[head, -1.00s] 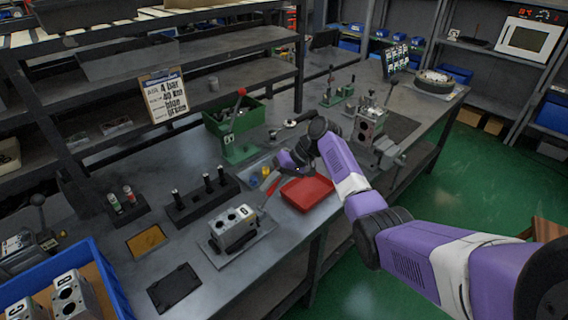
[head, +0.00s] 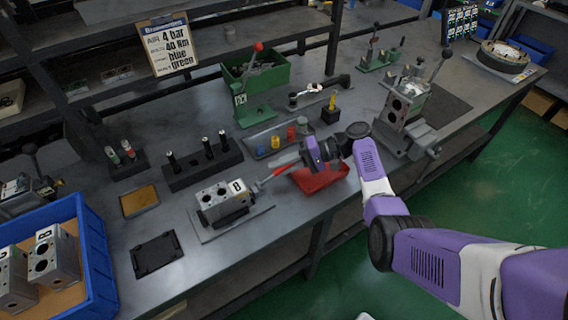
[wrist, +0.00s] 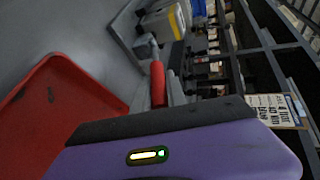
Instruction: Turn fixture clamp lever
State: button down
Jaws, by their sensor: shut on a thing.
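The valve block marked 8 (head: 222,198) sits in a fixture (head: 238,220) on the bench. The fixture's clamp lever, with a red grip (head: 284,169), slants up to the right from the block's right side. My gripper (head: 304,158) is at the outer end of this lever, above the red tray. In the wrist view the red grip (wrist: 158,82) runs down to the dark jaw edge, and my gripper (wrist: 162,103) is shut on it. The exact contact is partly hidden by the gripper body. The fixture and block show at the top of the wrist view.
A red tray (head: 322,180) lies just below and right of my gripper. Behind stand a shallow tray with coloured parts (head: 275,141), a green press with a red-knobbed lever (head: 250,105) and a dark peg rack (head: 203,166). A blue crate (head: 92,255) is at left.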

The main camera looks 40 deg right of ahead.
jog(key=shift+d, duration=0.1)
jog(key=c, duration=1.3)
grip_release()
jog(key=shift+c, duration=0.2)
jog(key=shift+b+v, duration=0.7)
jog(key=shift+v, duration=3.15)
